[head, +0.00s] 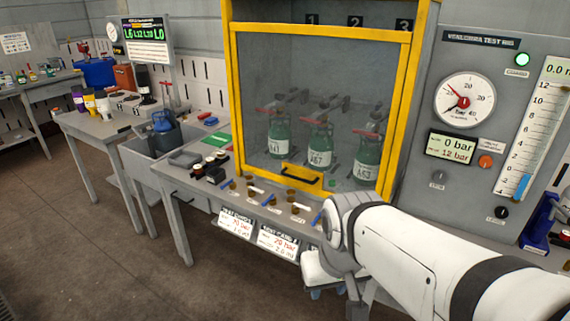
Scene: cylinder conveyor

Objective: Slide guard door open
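The guard door (320,33) has a yellow frame around a clear panel. It is down in front of the test bay, with its lower edge close to the bench. A black bar handle (301,176) sits on a yellow plate at the bottom middle of the door. Several green cylinders stand behind the panel, including A41 (277,144), A67 (319,154) and A53 (367,161). My gripper (316,293) is below and right of the handle, apart from it, in front of the bench edge. My wrist hides most of it, so its fingers cannot be made out.
Valves with blue levers (300,207) line the bench just below the door. A gauge panel (470,100) reading 0 bar stands at the right. A grey bin (150,160) with a blue cylinder (164,123) is at the left. The floor at the lower left is clear.

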